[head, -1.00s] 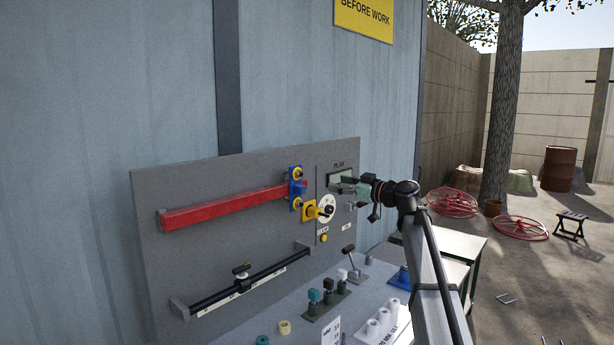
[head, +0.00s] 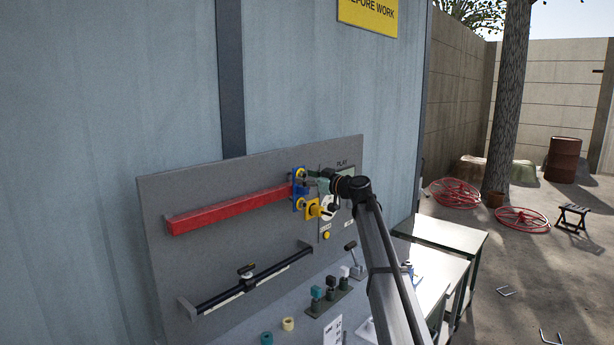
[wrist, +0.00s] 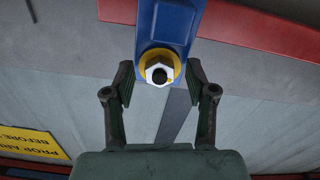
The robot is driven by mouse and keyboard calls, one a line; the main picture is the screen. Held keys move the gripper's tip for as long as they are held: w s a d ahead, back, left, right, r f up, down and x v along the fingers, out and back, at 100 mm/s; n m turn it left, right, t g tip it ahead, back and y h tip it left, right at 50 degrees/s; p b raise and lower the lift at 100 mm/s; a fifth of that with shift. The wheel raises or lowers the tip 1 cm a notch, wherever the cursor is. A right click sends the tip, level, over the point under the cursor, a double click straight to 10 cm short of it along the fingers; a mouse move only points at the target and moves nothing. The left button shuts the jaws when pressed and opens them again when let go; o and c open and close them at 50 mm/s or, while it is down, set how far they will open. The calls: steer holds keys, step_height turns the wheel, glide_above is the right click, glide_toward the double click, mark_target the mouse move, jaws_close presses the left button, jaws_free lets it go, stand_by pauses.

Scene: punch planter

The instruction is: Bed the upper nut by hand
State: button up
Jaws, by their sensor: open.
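The upper nut (wrist: 149,72) is a pale hex nut with a dark bore, seated against a yellow ring on the blue plate (wrist: 168,28). In the head view the blue plate (head: 298,196) stands at the right end of the red beam (head: 230,209), with yellow round fittings at its top and bottom. My gripper (head: 309,176) is at the plate's upper part and partly covers it. In the wrist view my gripper's fingers are open, one on each side of the nut, with a gap on both sides. Whether the nut is fully seated I cannot tell.
A dark rail (head: 255,280) runs lower on the grey board (head: 185,260).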

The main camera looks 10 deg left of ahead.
steer(key=shift+a, duration=0.1)
jaws_close()
steer(key=shift+f+b, duration=0.15)
steer(key=shift+b, duration=0.25)
steer(key=shift+w+f+m+b, duration=0.1)
steer(key=shift+m+b, duration=0.2)
steer(key=shift+b, duration=0.25)
steer(key=m+b, duration=0.1)
steer(key=b, duration=0.1)
steer(key=m+b, duration=0.2)
steer(key=shift+r, duration=0.25)
